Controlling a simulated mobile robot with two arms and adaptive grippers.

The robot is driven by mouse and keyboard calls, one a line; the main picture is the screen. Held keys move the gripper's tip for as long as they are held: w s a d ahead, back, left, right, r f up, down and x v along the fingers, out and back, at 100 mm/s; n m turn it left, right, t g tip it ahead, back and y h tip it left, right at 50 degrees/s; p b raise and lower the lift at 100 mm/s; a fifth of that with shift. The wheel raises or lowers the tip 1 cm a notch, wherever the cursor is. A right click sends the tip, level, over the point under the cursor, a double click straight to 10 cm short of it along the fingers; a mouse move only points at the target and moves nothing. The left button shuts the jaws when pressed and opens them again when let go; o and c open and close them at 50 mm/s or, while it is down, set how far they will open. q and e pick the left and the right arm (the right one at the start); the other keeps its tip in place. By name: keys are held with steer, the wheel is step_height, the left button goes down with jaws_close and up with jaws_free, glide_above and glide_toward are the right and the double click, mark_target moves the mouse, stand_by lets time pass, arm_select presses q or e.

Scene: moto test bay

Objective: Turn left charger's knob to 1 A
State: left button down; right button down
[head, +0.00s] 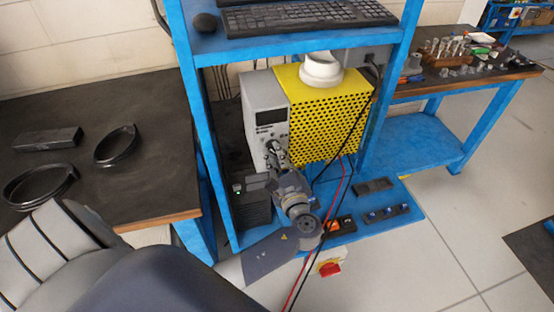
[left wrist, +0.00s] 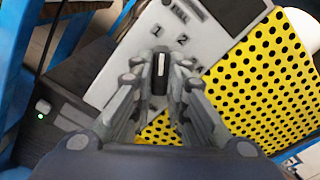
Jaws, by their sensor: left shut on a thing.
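A grey-fronted unit (head: 262,98) with a dark display and a yellow perforated side stands on the blue rack. In the left wrist view its light grey panel (left wrist: 128,62) has a small black knob (left wrist: 160,75) with a white pointer line, which runs nearly upright in that picture. My left gripper (head: 272,152) is at the lower part of the panel. In the wrist view its two fingers (left wrist: 161,84) are shut on the knob, one on each side. My right gripper is not in view.
A dark box (head: 251,208) with a green light stands below and left of the panel. Black and red cables (head: 340,195) hang at the right of my left arm. A keyboard (head: 305,15) lies on the shelf above. A dark table (head: 100,95) is at the left.

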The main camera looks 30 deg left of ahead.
arm_select(q)
steer(key=shift+a+r+n+b, duration=0.15)
steer(key=shift+n+b, duration=0.35)
steer(key=shift+n, duration=0.3)
steer(key=shift+w+r, duration=0.1)
steer(key=c, duration=1.6)
jaws_free()
steer(key=v, duration=1.2)
